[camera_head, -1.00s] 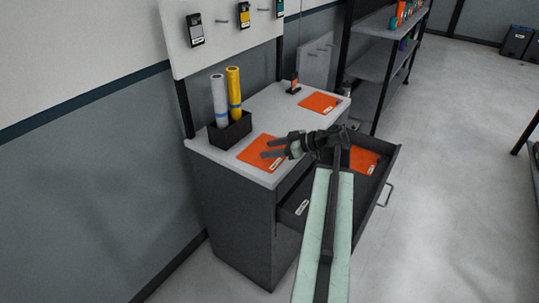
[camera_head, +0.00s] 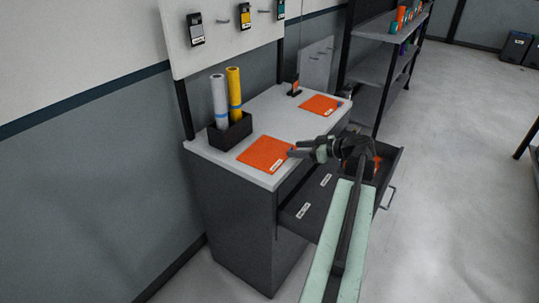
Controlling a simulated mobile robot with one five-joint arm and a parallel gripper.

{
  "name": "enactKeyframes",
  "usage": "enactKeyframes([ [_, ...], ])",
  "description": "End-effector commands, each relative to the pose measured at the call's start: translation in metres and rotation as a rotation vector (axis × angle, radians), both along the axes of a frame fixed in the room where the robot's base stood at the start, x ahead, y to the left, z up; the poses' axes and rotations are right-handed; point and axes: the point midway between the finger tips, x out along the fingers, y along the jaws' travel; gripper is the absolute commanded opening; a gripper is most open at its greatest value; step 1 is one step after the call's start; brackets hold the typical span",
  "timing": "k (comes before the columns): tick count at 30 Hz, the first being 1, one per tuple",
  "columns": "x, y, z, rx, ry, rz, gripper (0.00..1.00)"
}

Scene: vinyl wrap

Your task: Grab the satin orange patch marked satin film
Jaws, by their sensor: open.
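Three orange patches show. One patch (camera_head: 262,156) lies flat on the near left of the cabinet top, with a small white label at its front corner. A second patch (camera_head: 318,104) lies at the back right of the top, also with a white label. A third patch (camera_head: 378,160) is in the open drawer, mostly hidden behind my arm. The label words are too small to read, so I cannot tell which is satin film. My gripper (camera_head: 293,152) is open and empty, its fingers pointing left at the right edge of the near patch; contact cannot be told.
The drawer (camera_head: 318,217) stands open, with white labels on its floor. A black box (camera_head: 230,130) holds a white roll and a yellow roll (camera_head: 234,88) at the back left of the top. A small black stand (camera_head: 294,88) is at the back. Open floor lies right.

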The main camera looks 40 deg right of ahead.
Motion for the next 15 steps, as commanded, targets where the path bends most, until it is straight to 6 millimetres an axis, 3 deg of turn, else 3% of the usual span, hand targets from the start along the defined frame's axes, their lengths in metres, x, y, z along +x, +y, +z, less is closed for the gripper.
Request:
enactKeyframes([
  [3,0.018,0.005,-0.010,-0.001,0.000,0.001,0.53],
  [10,0.019,0.005,-0.009,0.000,0.000,-0.001,0.50],
  [15,0.019,0.005,-0.009,0.000,0.000,-0.001,0.03],
])
